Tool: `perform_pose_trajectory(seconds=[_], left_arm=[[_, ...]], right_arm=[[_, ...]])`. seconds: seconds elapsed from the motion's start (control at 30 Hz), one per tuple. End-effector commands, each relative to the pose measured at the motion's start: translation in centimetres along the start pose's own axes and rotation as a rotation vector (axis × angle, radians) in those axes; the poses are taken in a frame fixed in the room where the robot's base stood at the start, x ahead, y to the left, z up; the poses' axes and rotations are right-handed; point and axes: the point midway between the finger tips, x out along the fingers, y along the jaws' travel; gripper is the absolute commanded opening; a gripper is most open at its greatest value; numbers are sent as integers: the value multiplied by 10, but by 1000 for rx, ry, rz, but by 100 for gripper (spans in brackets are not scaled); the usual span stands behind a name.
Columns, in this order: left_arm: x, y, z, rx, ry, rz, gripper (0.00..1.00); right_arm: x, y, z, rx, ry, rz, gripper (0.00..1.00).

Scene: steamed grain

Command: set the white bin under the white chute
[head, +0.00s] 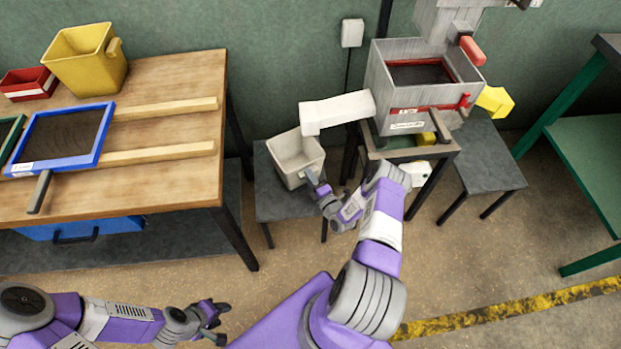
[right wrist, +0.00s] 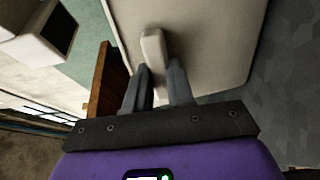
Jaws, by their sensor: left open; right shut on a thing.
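The white bin (head: 294,158) sits at the left small grey stool, its open top facing up. The white chute (head: 338,110) sticks out to the left from the grey machine, and its outer end is above and beside the bin's right rim. My right gripper (head: 316,184) is at the bin's near side. In the right wrist view its fingers (right wrist: 158,85) are shut on the handle (right wrist: 153,48) of the bin (right wrist: 205,40). The chute also shows in the right wrist view (right wrist: 35,40). My left gripper (head: 220,322) is open and empty, low over the floor at the bottom left.
The grey stool (head: 270,200) holds the bin; a second stool (head: 485,160) stands right of the machine (head: 440,95), under a yellow chute (head: 495,101). A wooden table (head: 180,80) is at left with a yellow bin (head: 85,60). A green bench (head: 595,170) stands at right.

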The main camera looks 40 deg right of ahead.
Motion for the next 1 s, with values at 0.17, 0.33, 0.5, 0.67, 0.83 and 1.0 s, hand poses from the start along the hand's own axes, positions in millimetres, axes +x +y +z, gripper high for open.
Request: perform_pose_trajectory(seconds=[0.17,0.33,0.5,0.67,0.83,1.0], left_arm=[[0,0,0,0,0,0,43],[0,0,0,0,0,0,43],[0,0,0,0,0,0,43],[0,0,0,0,0,0,43],[-12,4,0,0,0,0,43],[-24,9,1,0,0,0,43]], right_arm=[[0,-3,0,0,0,0,28],[0,-3,0,0,0,-1,48],[0,-3,0,0,0,-1,48],[0,1,0,0,0,0,48],[-27,2,0,2,0,-5,48],[-66,2,0,2,-1,-6,48]])
